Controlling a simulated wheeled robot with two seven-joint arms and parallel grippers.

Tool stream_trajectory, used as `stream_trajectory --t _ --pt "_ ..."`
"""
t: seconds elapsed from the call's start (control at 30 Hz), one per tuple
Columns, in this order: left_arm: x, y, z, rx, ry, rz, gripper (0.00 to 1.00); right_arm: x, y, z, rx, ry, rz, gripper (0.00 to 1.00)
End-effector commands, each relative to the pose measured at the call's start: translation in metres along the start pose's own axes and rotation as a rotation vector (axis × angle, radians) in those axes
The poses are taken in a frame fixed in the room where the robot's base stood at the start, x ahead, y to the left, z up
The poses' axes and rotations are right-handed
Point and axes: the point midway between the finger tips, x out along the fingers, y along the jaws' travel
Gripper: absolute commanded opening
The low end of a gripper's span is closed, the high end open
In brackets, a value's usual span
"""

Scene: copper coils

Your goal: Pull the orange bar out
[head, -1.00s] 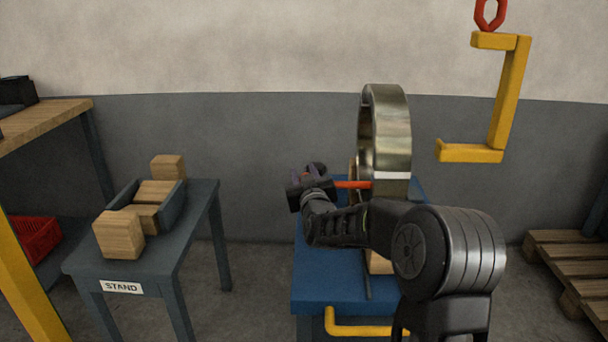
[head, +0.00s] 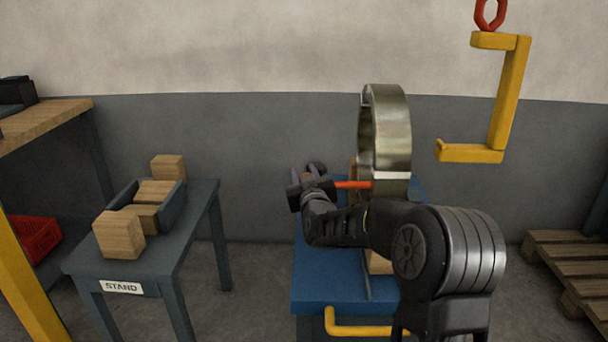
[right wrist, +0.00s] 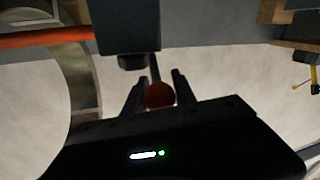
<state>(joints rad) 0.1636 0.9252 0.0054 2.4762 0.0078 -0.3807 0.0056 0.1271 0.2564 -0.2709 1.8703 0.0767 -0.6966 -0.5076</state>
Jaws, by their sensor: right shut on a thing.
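The orange bar (head: 353,185) lies level, its visible part reaching left from the metal coil (head: 392,135), which stands upright on the blue cart (head: 330,292). My right gripper (head: 310,174) is at the bar's left end, left of the coil. In the right wrist view the bar (right wrist: 45,38) runs in from the left in front of the coil (right wrist: 82,85) to a dark block. A round red-orange end (right wrist: 160,95) sits between the fingers of my right gripper (right wrist: 158,92), which is shut on it. The bar's far part is hidden by the coil. My left gripper is out of view.
A grey table marked STAND (head: 200,200) with wooden blocks and a cradle is at the left. A yellow C-shaped hook (head: 507,95) hangs at the upper right. Pallets (head: 572,265) lie at the right. Floor is free between stand and cart.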

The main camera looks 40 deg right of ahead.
Motion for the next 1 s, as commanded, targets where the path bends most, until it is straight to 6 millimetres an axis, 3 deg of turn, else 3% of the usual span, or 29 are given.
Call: stream_trajectory --t 0.3,0.47,0.67,1.0 --pt "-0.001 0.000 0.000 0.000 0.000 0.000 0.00 0.000 -0.002 0.000 0.000 -0.001 -0.001 0.00" --pt "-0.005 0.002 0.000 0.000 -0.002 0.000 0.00 0.003 -0.015 -0.004 0.001 -0.001 -0.005 0.00" --pt "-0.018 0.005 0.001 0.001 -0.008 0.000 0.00 0.009 -0.051 -0.012 0.001 -0.001 -0.008 0.00" --pt "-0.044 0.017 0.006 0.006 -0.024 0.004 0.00 0.025 -0.131 -0.028 -0.002 -0.001 -0.006 0.00"
